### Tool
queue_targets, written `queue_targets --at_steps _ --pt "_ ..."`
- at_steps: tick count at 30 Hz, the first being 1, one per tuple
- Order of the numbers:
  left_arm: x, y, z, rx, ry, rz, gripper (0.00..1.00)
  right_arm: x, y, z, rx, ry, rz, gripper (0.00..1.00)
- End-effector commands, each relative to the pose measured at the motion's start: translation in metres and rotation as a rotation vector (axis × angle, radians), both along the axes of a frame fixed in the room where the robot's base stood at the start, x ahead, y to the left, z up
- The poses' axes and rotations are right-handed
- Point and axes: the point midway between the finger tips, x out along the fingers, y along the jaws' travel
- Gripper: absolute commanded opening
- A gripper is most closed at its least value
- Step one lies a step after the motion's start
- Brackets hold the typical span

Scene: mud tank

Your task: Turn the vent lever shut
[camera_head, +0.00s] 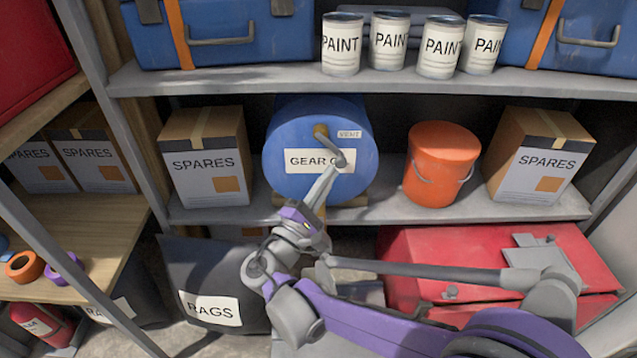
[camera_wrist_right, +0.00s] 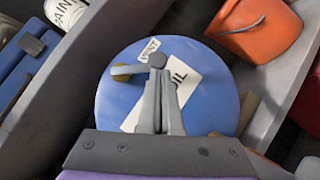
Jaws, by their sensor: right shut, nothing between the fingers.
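The vent lever (camera_head: 322,133) sits on the front face of a blue gear oil drum (camera_head: 288,132), beside a small VENT label (camera_head: 349,134). It has a brass hub and a grey arm that slants down to the right to a rounded end. In the right wrist view the brass hub (camera_wrist_right: 121,67) is left of the fingertips. My right gripper (camera_head: 334,169) is shut, with nothing between its fingers. Its tips are at the lever's grey end and overlap it in the wrist view (camera_wrist_right: 157,75); I cannot tell whether they touch. My left gripper is out of view.
The drum lies on a wooden cradle (camera_head: 348,202) on the middle shelf. A SPARES box (camera_head: 206,170) stands to its left, an orange bucket (camera_head: 441,155) and another SPARES box (camera_head: 538,165) to its right. Paint cans (camera_head: 341,45) stand on the shelf above. A red chest (camera_head: 480,250) is below.

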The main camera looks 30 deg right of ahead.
Motion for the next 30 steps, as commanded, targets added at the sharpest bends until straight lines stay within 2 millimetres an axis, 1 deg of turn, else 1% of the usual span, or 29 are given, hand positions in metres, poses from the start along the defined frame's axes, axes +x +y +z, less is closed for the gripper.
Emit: queue_targets --at_steps 8,13,16,25,28,30 --pt "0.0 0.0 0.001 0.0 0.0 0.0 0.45 -0.007 -0.016 0.007 0.004 -0.002 -0.001 0.0" --pt "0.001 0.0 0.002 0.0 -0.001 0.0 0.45 -0.012 -0.025 0.011 -0.125 0.06 -0.003 0.0" --pt "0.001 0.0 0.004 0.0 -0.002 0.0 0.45 -0.013 -0.027 0.015 -0.117 0.057 -0.002 0.0" --pt "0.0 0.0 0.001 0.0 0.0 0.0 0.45 -0.015 -0.023 0.012 -0.116 0.057 0.002 0.0" --pt "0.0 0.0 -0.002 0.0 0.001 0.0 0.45 -0.022 -0.012 0.008 -0.116 0.057 0.003 0.0" --pt "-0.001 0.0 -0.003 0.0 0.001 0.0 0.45 -0.029 -0.001 0.009 -0.115 0.056 0.006 0.0"
